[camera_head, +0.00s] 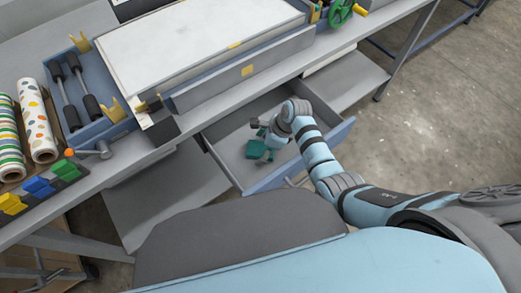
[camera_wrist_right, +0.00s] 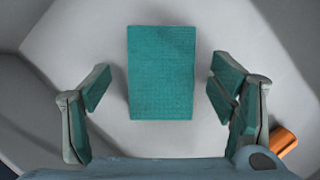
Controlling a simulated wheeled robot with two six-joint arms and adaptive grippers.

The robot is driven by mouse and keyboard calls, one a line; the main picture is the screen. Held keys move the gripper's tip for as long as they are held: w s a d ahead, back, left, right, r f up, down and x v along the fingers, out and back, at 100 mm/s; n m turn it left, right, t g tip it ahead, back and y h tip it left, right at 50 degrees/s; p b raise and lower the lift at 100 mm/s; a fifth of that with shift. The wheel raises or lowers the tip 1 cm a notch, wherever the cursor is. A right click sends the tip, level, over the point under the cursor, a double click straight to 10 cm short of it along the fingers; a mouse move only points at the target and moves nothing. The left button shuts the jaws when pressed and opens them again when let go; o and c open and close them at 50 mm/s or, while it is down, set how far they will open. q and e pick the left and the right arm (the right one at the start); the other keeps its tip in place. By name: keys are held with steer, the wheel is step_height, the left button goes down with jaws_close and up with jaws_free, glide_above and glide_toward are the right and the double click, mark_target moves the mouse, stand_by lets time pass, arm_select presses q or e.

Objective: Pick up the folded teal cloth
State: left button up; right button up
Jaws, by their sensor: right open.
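The folded teal cloth (camera_head: 256,149) lies flat on the floor of an open drawer (camera_head: 231,154) below the bench. In the right wrist view the cloth (camera_wrist_right: 160,72) is a teal rectangle on the pale drawer floor, between and just beyond my fingertips. My right gripper (camera_wrist_right: 160,92) is open and empty, with one finger on each side of the cloth and a gap to both. In the head view my right gripper (camera_head: 264,140) reaches down into the drawer and partly covers the cloth. My left gripper is in neither view.
The press bed (camera_head: 200,45) and bench edge stand just behind the drawer. An orange cylinder (camera_wrist_right: 283,141) lies near the right finger in the wrist view. Patterned rolls (camera_head: 38,125) and coloured clips (camera_head: 38,187) sit on the bench at left. Open floor (camera_head: 450,120) is at right.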

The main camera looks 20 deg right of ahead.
steer(key=shift+f, duration=0.25)
steer(key=shift+c, duration=0.3)
steer(key=c, duration=1)
steer(key=shift+s, duration=0.2)
steer(key=shift+c, duration=1)
steer(key=shift+f, duration=0.1)
steer(key=r+p, duration=0.1)
steer(key=r, duration=0.2)
steer(key=r+p, duration=0.1)
steer(key=r, duration=0.2)
steer(key=r+p, duration=0.2)
steer(key=r, duration=0.1)
steer(key=shift+w+r, duration=0.25)
steer(key=shift+w, duration=0.05)
step_height(320, 180, up, 10)
steer(key=p, duration=0.2)
glide_above(262, 148)
steer(key=shift+s+r, duration=0.1)
steer(key=shift+r, duration=0.5)
